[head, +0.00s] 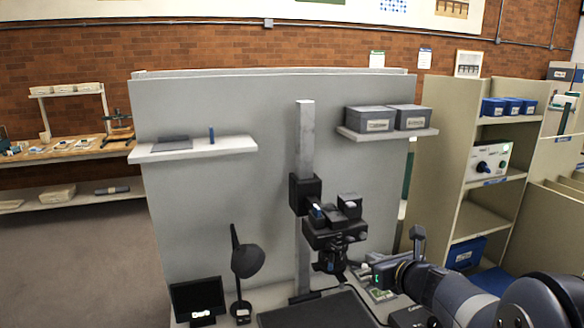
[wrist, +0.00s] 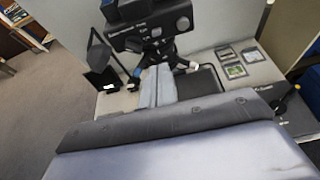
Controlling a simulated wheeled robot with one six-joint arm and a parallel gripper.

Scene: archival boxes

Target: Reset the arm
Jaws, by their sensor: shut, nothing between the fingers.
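My gripper (wrist: 157,86) shows in the wrist view as two pale grey fingers pressed together, with nothing between them. Behind them, a wide grey body with a dark band fills the bottom of that view. In the head view my arm enters from the lower right, and my gripper (head: 378,274) is at its left end. The fingertips are small and partly unclear in the head view.
A black lamp (head: 246,262) and small screen (head: 197,300) stand left of the stand. Two grey boxes (head: 370,119) sit on a wall shelf. A beige shelving unit (head: 462,160) with blue boxes stands right. Flat framed cards (wrist: 235,71) lie on the bench. Open floor is left.

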